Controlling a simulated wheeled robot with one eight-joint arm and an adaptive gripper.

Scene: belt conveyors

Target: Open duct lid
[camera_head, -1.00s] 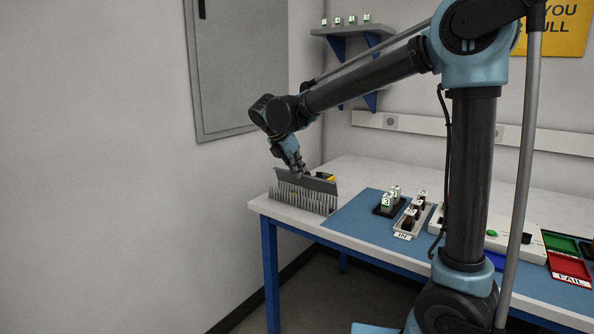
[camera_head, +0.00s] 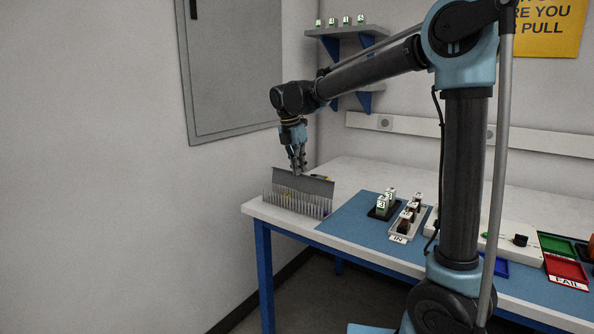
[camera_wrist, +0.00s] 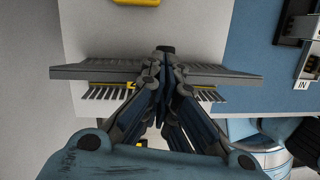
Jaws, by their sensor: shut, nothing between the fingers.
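The grey slotted wiring duct (camera_head: 292,205) stands on the left end of the table, with a comb of teeth along its side. Its flat grey lid (camera_head: 315,187) is tilted up along the duct, its face showing above the teeth. In the wrist view the lid (camera_wrist: 90,70) runs across the picture, with duct teeth (camera_wrist: 105,94) below it. My gripper (camera_head: 300,172) is shut and empty, pointing down at the lid's upper edge. In the wrist view its fingertips (camera_wrist: 166,50) overlap the lid's middle; I cannot tell whether they touch it.
The blue mat (camera_head: 350,219) to the right holds a black holder (camera_head: 383,211) and an IN tray (camera_head: 399,238). A grey wall cabinet (camera_head: 232,70) and a shelf (camera_head: 345,31) are behind my arm. The white tabletop behind the duct is mostly clear.

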